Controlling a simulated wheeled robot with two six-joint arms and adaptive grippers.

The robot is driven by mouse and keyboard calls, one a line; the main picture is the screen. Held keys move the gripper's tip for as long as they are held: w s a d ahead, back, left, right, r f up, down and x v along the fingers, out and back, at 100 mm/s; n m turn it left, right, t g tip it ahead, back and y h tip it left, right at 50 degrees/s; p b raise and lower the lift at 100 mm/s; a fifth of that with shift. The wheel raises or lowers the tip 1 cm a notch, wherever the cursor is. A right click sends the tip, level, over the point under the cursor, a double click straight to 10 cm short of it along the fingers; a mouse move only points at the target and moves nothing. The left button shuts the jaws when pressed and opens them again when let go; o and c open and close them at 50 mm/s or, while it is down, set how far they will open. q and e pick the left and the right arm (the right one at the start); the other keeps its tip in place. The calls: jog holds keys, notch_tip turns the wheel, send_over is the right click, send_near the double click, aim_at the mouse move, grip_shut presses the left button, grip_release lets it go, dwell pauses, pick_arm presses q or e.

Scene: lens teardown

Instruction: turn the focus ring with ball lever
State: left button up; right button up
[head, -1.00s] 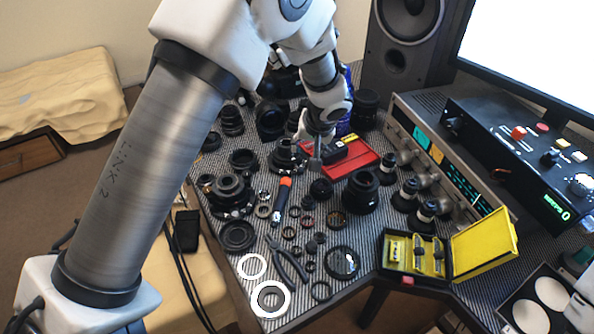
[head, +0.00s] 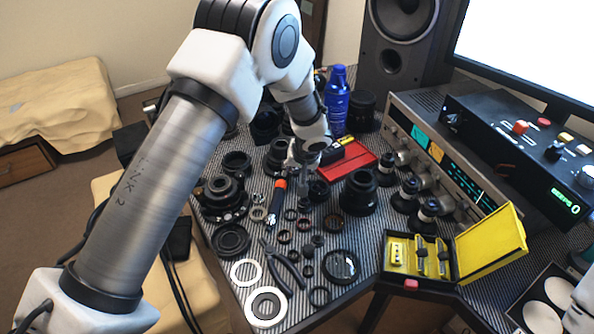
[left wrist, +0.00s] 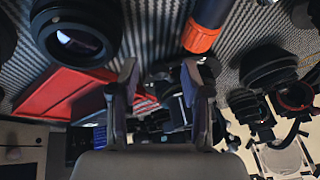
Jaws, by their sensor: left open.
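My left gripper (head: 304,188) hangs over the middle of the striped bench mat in the head view, beside the orange-tipped screwdriver. In the left wrist view its two fingers (left wrist: 160,78) stand apart, with dark parts visible beyond the gap and nothing clearly held. A dark lens body (head: 224,192) with a wide base stands on the mat to the left of the gripper. I cannot make out which lens carries the focus ring with the ball lever; the lever is too small or hidden. My right gripper does not show.
A screwdriver (head: 278,205) and pliers (head: 284,264) lie near the gripper. A red tray (head: 359,163), a black lens barrel (head: 359,193) and a blue bottle (head: 337,102) stand behind or right. An open yellow case (head: 487,243) sits front right. Small rings crowd the mat.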

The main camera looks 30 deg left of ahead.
pick_arm(q)
grip_shut()
jog(key=b, duration=0.1)
jog(key=m+b, duration=0.1)
jog(key=b, duration=0.1)
jog(key=shift+s+a+f, duration=0.2)
jog(key=shift+s+f, duration=0.05)
jog(key=shift+s, duration=0.05)
jog(key=shift+s+r, duration=0.1)
jog(key=shift+r, duration=0.05)
jog(key=shift+a+r+m, duration=0.1)
jog(key=shift+r+m, duration=0.05)
jog(key=shift+m, duration=0.15)
grip_release()
